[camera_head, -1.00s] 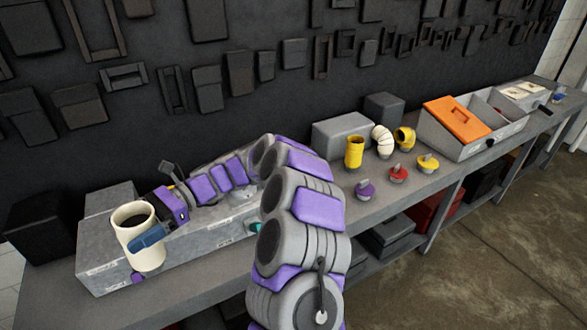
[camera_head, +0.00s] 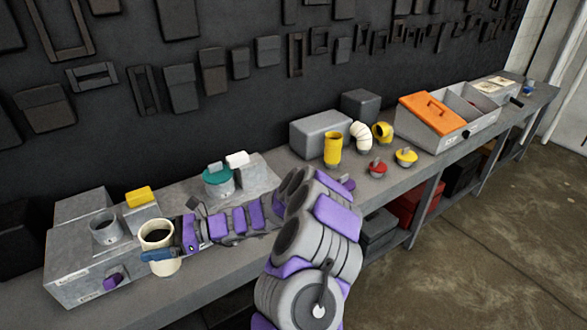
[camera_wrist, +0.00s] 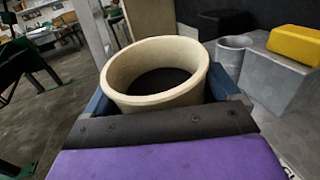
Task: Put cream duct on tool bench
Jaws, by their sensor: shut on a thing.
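The cream duct (camera_head: 157,234) is an upright, open-topped cylinder held by my gripper (camera_head: 162,253) at the left, in front of the grey metal box on the tool bench. In the wrist view the cream duct (camera_wrist: 155,72) fills the middle, with the blue fingers of my gripper (camera_wrist: 160,95) on both sides of it. My gripper is shut on the duct. The tool bench (camera_head: 215,268) is a long grey bench along the dark wall.
Yellow duct (camera_head: 333,149), white elbow (camera_head: 361,136) and an orange-lidded bin (camera_head: 434,113) stand farther right. A bare bench strip runs along the front.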

